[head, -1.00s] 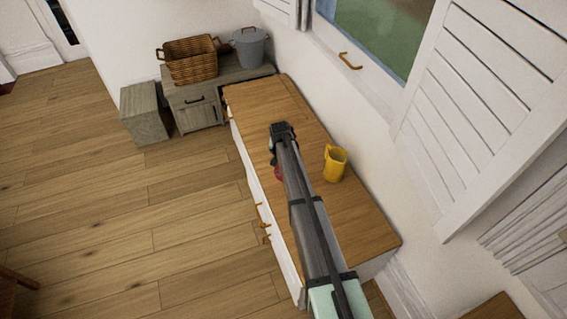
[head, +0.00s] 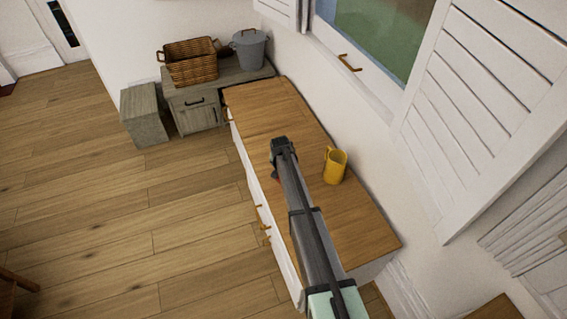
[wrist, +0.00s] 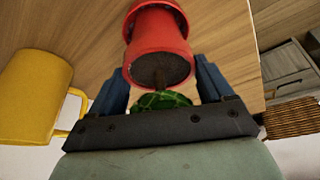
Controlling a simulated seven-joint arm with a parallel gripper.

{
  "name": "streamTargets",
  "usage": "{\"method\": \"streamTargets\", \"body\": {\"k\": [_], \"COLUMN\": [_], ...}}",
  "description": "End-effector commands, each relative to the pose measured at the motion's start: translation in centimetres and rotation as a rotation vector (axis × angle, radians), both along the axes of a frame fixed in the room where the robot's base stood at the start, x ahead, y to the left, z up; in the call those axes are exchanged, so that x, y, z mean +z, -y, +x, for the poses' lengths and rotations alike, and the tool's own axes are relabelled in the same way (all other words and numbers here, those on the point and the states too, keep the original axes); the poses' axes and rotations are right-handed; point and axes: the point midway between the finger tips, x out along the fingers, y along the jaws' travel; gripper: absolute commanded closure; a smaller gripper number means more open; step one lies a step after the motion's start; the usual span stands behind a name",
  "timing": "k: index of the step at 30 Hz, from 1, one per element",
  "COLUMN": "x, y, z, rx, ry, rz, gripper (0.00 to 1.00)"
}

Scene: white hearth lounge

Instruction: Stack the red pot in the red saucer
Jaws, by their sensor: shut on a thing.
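My gripper (wrist: 162,82) is shut on the red pot (wrist: 158,45), with a blue finger on each side of its rim. The pot's mouth with dark soil faces the wrist camera, and a green plant shows between the fingers near the palm. A red ring that looks like the red saucer (wrist: 181,14) shows around the pot's narrow far end. I cannot tell whether pot and saucer touch. In the head view my gripper (head: 281,144) is over the wooden cabinet top, and my arm hides most of the pot and the saucer.
A yellow mug (head: 335,166) stands on the cabinet top (head: 262,105), right of my arm; it also shows in the wrist view (wrist: 35,95). A wicker basket (head: 190,64) and a grey lidded pot (head: 250,50) stand on a grey cabinet behind. The far cabinet top is clear.

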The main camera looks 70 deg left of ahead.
Motion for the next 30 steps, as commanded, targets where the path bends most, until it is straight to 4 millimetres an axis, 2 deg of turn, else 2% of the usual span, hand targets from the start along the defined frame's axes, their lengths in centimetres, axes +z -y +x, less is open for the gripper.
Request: {"method": "streamTargets", "body": {"k": [5, 6, 11, 22, 26, 30], "x": [-0.4, -0.4, -0.4, 0.2, 1.8, 4.2], "y": [0.0, 0.0, 0.0, 0.0, 0.7, 1.6], "z": [0.0, 0.0, 0.0, 0.0, -0.3, -0.9], "rx": [0.0, 0.0, 0.0, 0.0, 0.0, 0.0], "ry": [0.001, 0.0, 0.0, 0.001, 0.001, 0.0], "rz": [0.001, 0.0, 0.0, 0.001, 0.001, 0.002], "gripper": [0.72, 0.17, 0.02, 0.0, 0.0, 0.0]}}
